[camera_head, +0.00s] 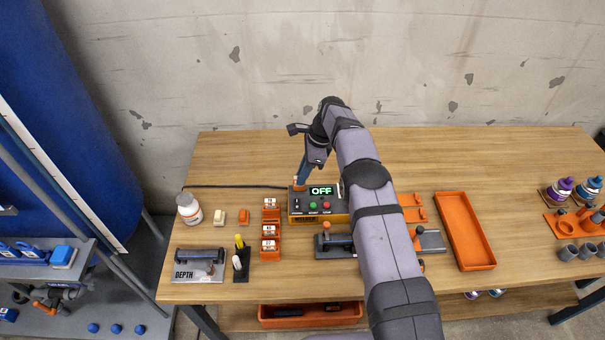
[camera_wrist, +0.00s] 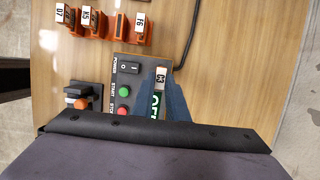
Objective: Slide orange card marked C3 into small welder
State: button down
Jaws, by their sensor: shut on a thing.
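The small welder (camera_head: 318,215) is a dark box with an orange edge, on the table near the middle. Its display reads OFF, and it has a switch and green and red buttons. It also shows in the wrist view (camera_wrist: 125,77). My gripper (camera_head: 299,181) is at the welder's back left corner, pointing down. In the wrist view its blue fingers (camera_wrist: 162,88) are shut on the card marked C3 (camera_wrist: 160,77), at the edge of the welder's top. The fingers hide most of the card, and I cannot tell whether it is in a slot.
An orange rack (camera_head: 270,243) with several labelled cards stands left of the welder. A black cable (camera_head: 235,186) runs left behind it. An orange tray (camera_head: 465,231) lies right. The table's back is clear.

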jog(key=shift+f, duration=0.2)
jog(key=shift+f+b, duration=0.65)
jog(key=shift+b, duration=0.05)
jog(key=shift+f, duration=0.35)
dwell(0.7)
jog(key=c, duration=1.6)
grip_release()
jog(key=shift+o, duration=0.4)
jog(key=shift+r, duration=0.1)
jog(key=shift+r+p, duration=2.2)
jog(key=shift+r, duration=1.5)
